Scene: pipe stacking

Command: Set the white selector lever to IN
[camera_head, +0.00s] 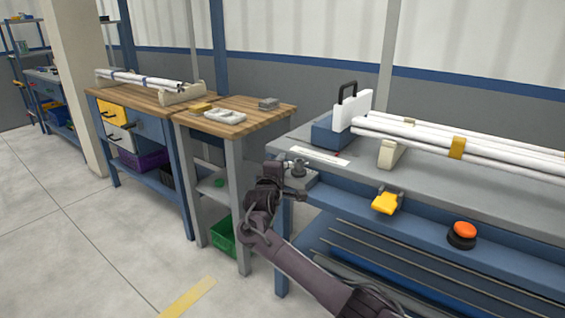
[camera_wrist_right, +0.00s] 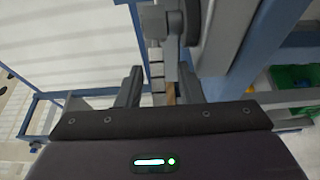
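A dark round knob (camera_head: 298,167) stands on a small grey bracket at the left corner of the grey bench (camera_head: 440,193). My right gripper (camera_head: 288,182) is close to this bracket, on its near left side. In the right wrist view, a narrow white piece with dark cross lines (camera_wrist_right: 156,70) shows between the spread fingers, below a grey fitting (camera_wrist_right: 154,22). It may be the selector lever, but I cannot be sure. The fingers (camera_wrist_right: 160,88) are open, with no visible grip on it. I cannot read an IN mark. My left gripper is out of view.
A white plate with a black handle (camera_head: 350,108) stands on a blue block beside long white pipes (camera_head: 480,150). A yellow pedal-like part (camera_head: 386,203) and an orange button (camera_head: 464,230) sit on the bench front. Wooden-topped tables (camera_head: 262,112) stand to the left; open floor lies in front.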

